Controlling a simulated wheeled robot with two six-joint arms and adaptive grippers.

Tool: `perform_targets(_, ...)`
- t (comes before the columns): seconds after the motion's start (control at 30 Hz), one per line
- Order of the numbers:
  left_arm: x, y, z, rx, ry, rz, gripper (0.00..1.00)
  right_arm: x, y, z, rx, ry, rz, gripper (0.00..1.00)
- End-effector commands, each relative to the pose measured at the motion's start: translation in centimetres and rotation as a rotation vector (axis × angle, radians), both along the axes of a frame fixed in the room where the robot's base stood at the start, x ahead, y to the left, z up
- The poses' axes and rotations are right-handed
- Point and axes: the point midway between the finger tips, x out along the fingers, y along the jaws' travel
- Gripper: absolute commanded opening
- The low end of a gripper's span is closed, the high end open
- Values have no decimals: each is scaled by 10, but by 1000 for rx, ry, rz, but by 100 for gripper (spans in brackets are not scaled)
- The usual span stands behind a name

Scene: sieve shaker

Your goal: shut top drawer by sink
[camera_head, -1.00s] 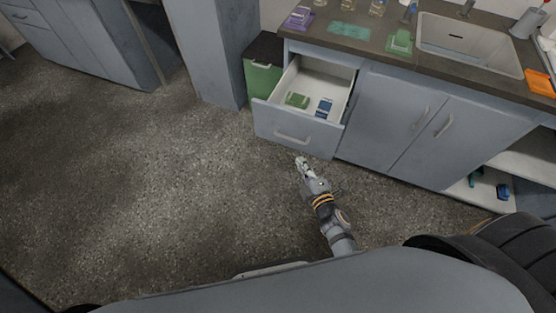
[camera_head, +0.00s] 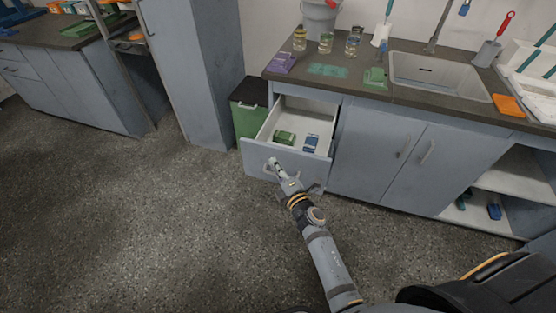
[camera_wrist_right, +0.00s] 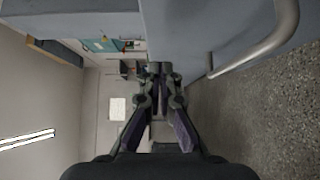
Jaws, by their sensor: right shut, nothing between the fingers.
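The top drawer by the sink is pulled open, its grey front (camera_head: 304,164) standing out from the cabinet under the counter. Inside the drawer lie a green item (camera_head: 285,137) and a blue item (camera_head: 311,143). The sink (camera_head: 438,76) is set in the counter to the right. My right gripper (camera_head: 272,163) is shut and empty at the left part of the drawer front, overlapping its handle in the head view. In the right wrist view its fingers (camera_wrist_right: 156,69) are together, with a curved metal handle (camera_wrist_right: 275,42) to their right. I cannot tell whether they touch the front. My left gripper is out of view.
A green bin (camera_head: 246,118) stands just left of the drawer. Closed cabinet doors (camera_head: 400,155) are to its right, then open shelves (camera_head: 515,183). Bottles and coloured items stand on the counter (camera_head: 385,95). The floor (camera_head: 150,215) in front is clear.

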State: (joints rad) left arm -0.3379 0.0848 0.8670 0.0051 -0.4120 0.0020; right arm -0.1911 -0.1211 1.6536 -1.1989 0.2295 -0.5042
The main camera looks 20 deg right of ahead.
Motion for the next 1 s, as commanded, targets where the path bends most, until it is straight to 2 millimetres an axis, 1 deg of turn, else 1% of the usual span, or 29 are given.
perform_targets(0.03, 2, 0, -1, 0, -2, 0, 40, 6, -5, 0, -2, -1, 0, 0)
perform_targets(0.1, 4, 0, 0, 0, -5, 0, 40, 13, -9, -1, -2, 0, 0, 0)
perform_targets(0.2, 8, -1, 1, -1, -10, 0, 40, 18, -13, -1, 1, 1, -1, 0)
perform_targets(0.43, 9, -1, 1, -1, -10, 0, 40, 21, -15, -1, 1, 1, -1, 0)
perform_targets(0.67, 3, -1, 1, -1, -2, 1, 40, 22, -16, -1, 1, 1, -1, 0)
perform_targets(0.77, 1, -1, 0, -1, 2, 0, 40, 26, -19, 0, 0, 0, -1, 0)
perform_targets(0.87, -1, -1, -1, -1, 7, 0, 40, 36, -25, 0, 0, -1, -1, 0)
perform_targets(1.0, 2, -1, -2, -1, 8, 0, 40, 58, -40, 0, -3, -2, -1, 0)
